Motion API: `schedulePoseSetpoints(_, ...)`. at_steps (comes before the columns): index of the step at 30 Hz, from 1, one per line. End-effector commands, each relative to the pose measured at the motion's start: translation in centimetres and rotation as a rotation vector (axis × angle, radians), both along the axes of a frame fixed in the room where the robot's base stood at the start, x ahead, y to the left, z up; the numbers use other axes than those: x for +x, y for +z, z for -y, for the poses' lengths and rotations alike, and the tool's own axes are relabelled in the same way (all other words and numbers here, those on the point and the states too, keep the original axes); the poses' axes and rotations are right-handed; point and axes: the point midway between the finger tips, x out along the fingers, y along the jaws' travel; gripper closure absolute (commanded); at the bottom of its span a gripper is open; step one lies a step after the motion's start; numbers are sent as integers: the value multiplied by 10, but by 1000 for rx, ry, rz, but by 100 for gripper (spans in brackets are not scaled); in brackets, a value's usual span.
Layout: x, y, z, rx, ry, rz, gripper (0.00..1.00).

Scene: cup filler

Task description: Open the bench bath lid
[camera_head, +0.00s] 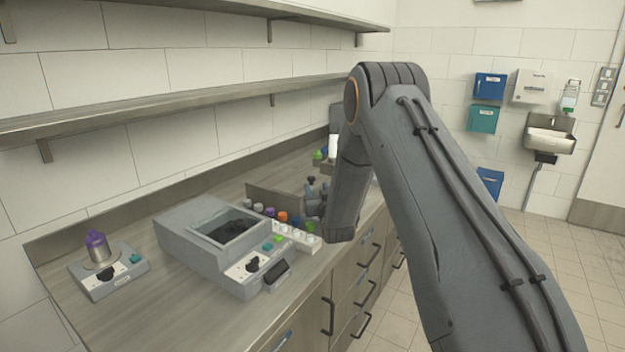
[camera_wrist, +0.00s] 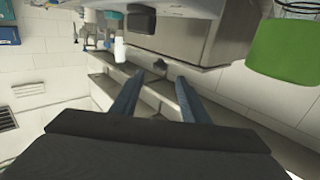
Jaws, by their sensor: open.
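The bench bath (camera_head: 190,222) is a grey box on the bench, left of my arm in the head view. Its top has a grey-framed lid (camera_head: 240,214) with a dark window; it looks closed, lying flat. A control panel with a dark knob and a black handle (camera_head: 278,272) are on its front side. My gripper (camera_head: 316,188) is beyond the bath, near a row of coloured caps, and is partly hidden by my arm. In the wrist view my gripper (camera_wrist: 158,92) has its two fingers apart with nothing between them. The fingers are clear of the bath.
A rack (camera_head: 296,237) with several coloured caps stands beside the bath. A small device (camera_head: 110,280) holding a purple-capped container is at the left. A shelf (camera_head: 170,97) runs above the bench. In the wrist view a green object (camera_wrist: 285,50) is close at the upper right.

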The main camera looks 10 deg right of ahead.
Motion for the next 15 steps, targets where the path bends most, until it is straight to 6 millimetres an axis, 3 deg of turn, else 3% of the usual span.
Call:
schedulePoseSetpoints(7,16,2,0,0,1,26,59)
schedulePoseSetpoints(15,53,2,0,0,1,23,59)
